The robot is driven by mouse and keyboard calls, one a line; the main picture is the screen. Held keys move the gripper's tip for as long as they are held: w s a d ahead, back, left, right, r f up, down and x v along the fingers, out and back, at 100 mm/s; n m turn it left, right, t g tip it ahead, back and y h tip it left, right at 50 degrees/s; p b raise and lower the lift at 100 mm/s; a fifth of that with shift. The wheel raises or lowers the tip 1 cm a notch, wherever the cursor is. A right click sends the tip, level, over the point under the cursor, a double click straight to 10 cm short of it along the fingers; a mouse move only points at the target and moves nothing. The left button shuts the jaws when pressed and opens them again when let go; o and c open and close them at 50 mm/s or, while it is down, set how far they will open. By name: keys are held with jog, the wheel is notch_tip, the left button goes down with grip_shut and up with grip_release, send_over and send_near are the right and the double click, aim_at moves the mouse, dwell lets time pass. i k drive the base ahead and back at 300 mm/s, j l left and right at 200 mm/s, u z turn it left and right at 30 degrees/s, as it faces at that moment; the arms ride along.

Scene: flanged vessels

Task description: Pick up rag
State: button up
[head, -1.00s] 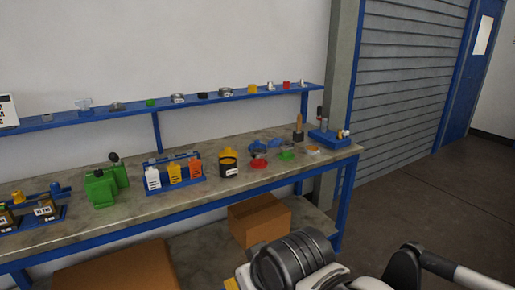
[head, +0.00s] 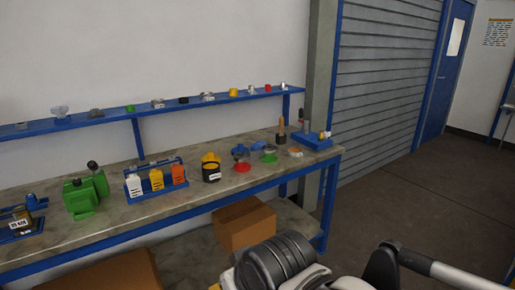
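I cannot make out a rag for certain in the head view. A small orange-and-white item (head: 295,152) lies near the right end of the workbench (head: 120,237), too small to identify. My arm shows at the lower right of the view, in front of the bench. My gripper's fingers cannot be seen, so its state and anything in it are hidden.
The bench holds green cans (head: 85,194), a blue rack of bottles (head: 157,180), a black-and-yellow pot (head: 211,168) and a blue tool holder (head: 313,140). A blue shelf (head: 150,107) runs above. Cardboard boxes (head: 245,224) sit below. Floor (head: 420,205) at right is clear.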

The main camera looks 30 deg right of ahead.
aim_at(256, 146)
jog(key=i+l+z, duration=0.4)
jog(key=i+l, duration=1.95)
jog(key=i, duration=0.1)
